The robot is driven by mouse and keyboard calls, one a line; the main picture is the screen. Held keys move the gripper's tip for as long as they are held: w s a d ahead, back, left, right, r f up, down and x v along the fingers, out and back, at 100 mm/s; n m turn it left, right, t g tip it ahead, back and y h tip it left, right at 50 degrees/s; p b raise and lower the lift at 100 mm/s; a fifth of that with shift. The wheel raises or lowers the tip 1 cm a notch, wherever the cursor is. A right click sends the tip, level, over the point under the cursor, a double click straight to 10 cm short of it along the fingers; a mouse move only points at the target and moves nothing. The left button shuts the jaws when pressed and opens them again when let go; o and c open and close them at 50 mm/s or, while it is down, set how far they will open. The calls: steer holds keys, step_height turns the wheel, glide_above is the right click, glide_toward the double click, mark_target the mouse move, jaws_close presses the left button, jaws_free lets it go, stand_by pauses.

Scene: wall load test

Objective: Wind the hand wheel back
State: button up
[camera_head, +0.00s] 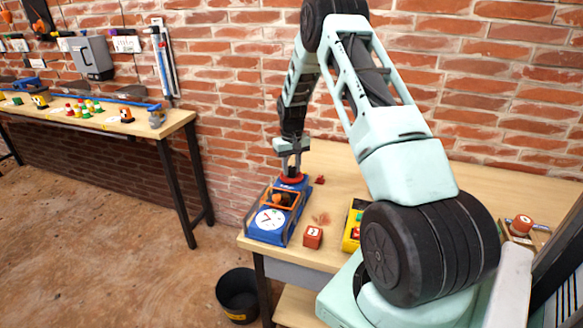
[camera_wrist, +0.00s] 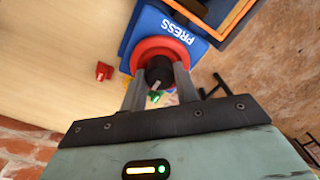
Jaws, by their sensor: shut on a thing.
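A blue press (camera_head: 268,225) stands on the light wood table, with a white round dial on its near end. In the wrist view its blue body (camera_wrist: 175,30) reads PRESS. The red hand wheel (camera_head: 292,179) lies on top of its far end. In the wrist view the red wheel (camera_wrist: 148,48) shows around a dark hub (camera_wrist: 158,66). My gripper (camera_head: 291,168) points down over the wheel. In the wrist view its two fingers (camera_wrist: 160,76) stand on either side of the hub, shut on it. The fingers hide part of the wheel's rim.
A red block (camera_head: 312,237) and a yellow box (camera_head: 354,225) sit right of the press. A small red piece (camera_head: 320,179) lies near the wheel. A black bucket (camera_head: 238,294) stands on the floor. A brick wall (camera_head: 240,100) rises behind the table.

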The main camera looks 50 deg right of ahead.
mark_target(291, 167)
stand_by(0.5)
steer(key=o, duration=1)
step_height(291, 167, up, 17)
steer(key=b, duration=0.2)
steer(key=shift+r+b, duration=0.2)
steer(key=shift+b, duration=0.1)
